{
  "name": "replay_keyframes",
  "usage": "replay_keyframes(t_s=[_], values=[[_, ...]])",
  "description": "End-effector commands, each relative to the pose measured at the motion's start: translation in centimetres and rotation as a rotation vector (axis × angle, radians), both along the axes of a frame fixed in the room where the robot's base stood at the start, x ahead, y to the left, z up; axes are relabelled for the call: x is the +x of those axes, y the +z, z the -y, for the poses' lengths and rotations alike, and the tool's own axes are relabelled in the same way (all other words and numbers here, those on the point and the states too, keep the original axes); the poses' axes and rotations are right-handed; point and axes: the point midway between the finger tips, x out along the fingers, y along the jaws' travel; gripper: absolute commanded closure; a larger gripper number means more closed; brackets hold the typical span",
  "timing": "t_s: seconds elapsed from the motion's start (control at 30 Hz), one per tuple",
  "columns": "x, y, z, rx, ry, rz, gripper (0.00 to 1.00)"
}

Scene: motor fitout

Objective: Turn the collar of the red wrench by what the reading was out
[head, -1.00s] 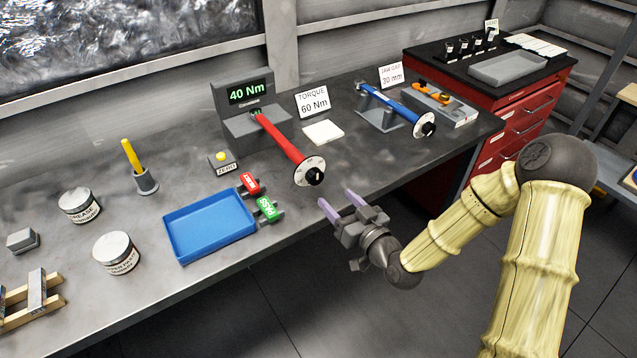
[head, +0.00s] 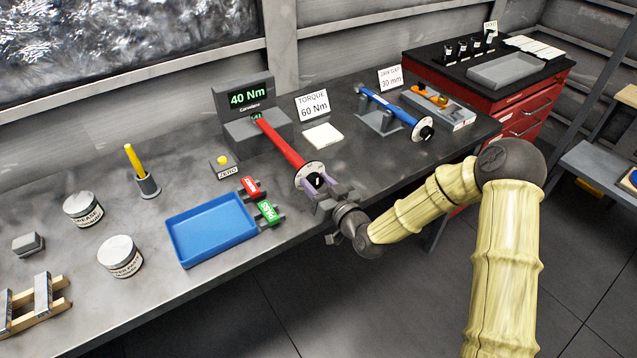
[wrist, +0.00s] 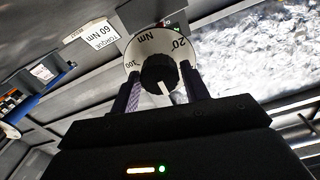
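The red wrench (head: 281,143) rests with its far end in the grey tester (head: 257,125), whose green display (head: 248,96) reads 40 Nm. Its near end carries a white dial collar (head: 303,175) with a black knob. In the wrist view the collar (wrist: 148,46) shows "Nm", 20 and 100, and the black knob (wrist: 158,72) has a white pointer line. My gripper (head: 314,186) is at the collar end, its fingers apart on either side of the knob. In the wrist view the fingertips (wrist: 159,76) flank the knob; I cannot tell whether they touch it. A sign (head: 313,105) reads TORQUE 60 Nm.
A blue tray (head: 212,232) with red and green tags (head: 268,212) lies left of the wrench. A blue wrench (head: 392,106) on a stand lies to the right. A yellow ZERO button (head: 222,160) stands left of the tester. The bench front is clear.

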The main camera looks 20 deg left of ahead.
Motion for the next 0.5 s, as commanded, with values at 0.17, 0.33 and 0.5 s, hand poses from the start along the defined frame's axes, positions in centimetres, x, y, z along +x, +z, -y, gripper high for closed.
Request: replay_keyframes(t_s=[0.17, 0.33, 0.5], values=[[0.00, 0.01, 0.02, 0.000, 0.000, 0.000, 0.84], [0.00, -0.01, 0.04, 0.003, 0.000, -0.004, 0.84], [0.01, -0.05, 0.08, 0.023, -0.001, -0.025, 0.84]])
